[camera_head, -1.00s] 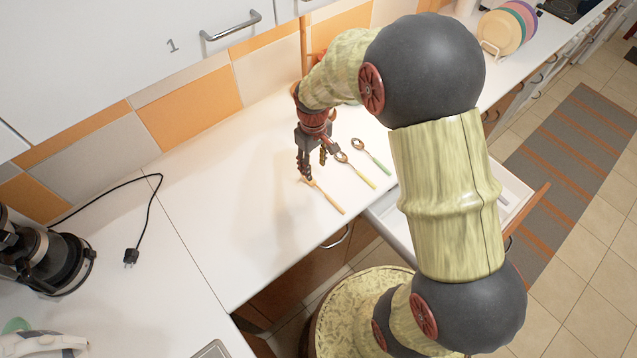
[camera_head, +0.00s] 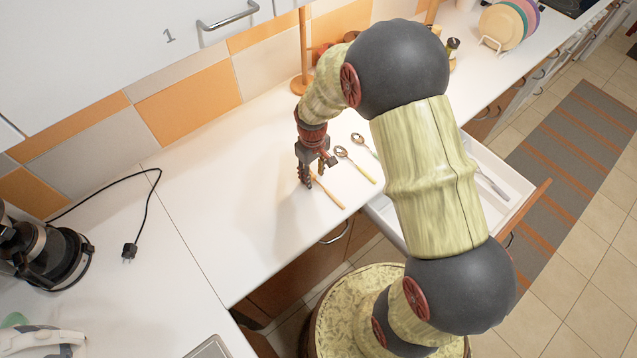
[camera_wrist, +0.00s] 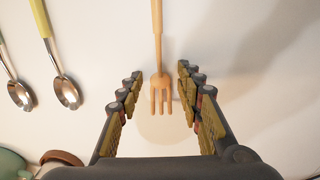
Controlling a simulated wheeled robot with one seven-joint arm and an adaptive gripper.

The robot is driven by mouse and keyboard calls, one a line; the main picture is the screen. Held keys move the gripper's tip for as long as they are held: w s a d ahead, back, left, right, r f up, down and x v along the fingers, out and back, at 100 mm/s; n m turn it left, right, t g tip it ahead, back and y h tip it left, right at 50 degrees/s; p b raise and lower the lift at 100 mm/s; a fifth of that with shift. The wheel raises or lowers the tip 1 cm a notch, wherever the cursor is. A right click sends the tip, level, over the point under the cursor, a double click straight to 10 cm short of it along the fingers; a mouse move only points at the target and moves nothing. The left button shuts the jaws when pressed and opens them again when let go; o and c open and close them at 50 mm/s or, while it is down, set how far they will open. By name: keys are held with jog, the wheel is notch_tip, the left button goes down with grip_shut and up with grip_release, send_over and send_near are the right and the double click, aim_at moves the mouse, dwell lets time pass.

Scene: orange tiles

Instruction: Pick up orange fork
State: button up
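The orange fork (camera_head: 328,193) lies on the white counter, its handle toward the counter's front edge. In the wrist view the fork (camera_wrist: 159,88) lies between my gripper's two fingers, tines toward the palm, with clear space on both sides. My gripper (camera_head: 308,178) points down over the fork's head end and hides part of it in the head view. In the wrist view my gripper (camera_wrist: 158,90) is open and empty. I cannot tell the exact height of the fingertips above the counter.
A spoon with a yellow handle (camera_head: 356,165) and another spoon (camera_head: 362,144) lie right of the fork. An open drawer (camera_head: 510,185) juts out below the counter at right. A wooden stand (camera_head: 303,80) is behind. The counter left of my gripper is clear.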

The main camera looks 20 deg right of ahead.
grip_shut()
jog(key=shift+r, duration=0.15)
dwell(0.4)
